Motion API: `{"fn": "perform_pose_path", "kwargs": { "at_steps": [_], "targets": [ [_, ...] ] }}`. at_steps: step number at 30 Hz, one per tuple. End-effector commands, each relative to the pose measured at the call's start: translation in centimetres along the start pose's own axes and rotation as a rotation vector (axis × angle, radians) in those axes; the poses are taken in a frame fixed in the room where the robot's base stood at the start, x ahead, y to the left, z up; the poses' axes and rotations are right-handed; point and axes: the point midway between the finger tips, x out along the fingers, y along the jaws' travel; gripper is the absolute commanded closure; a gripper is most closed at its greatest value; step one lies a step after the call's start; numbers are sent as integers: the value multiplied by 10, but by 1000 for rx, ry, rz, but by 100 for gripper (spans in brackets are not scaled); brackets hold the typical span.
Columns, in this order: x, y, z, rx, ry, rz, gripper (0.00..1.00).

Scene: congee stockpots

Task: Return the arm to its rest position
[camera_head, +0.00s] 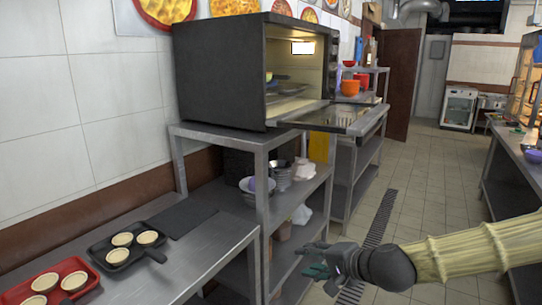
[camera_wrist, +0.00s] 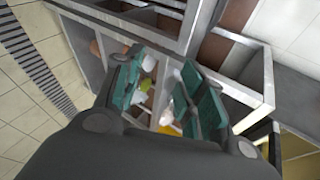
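My gripper (camera_head: 312,262) hangs in front of the metal shelf unit, low at the right of the steel table, in the head view. In the wrist view my gripper (camera_wrist: 158,88) shows two teal finger pads spread apart with nothing between them. It is open and empty. My arm, in a ribbed cream sleeve, reaches in from the right edge in the head view.
A black oven (camera_head: 222,70) with its door (camera_head: 335,117) lowered stands on the shelf unit (camera_head: 262,185). A black tray (camera_head: 128,246) and a red tray (camera_head: 48,283) hold pale tart shells on the steel table (camera_head: 185,262). The tiled aisle (camera_head: 430,190) is clear.

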Motion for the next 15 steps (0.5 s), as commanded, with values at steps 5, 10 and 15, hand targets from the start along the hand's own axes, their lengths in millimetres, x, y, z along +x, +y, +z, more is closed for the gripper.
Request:
{"fn": "perform_pose_path", "kwargs": {
  "at_steps": [5,10,15],
  "targets": [
    [23,75,27,-73,-31,162,60],
    [31,147,50,-148,-66,304,60],
    [26,216,72,-230,-108,439,60]
  ]
}}
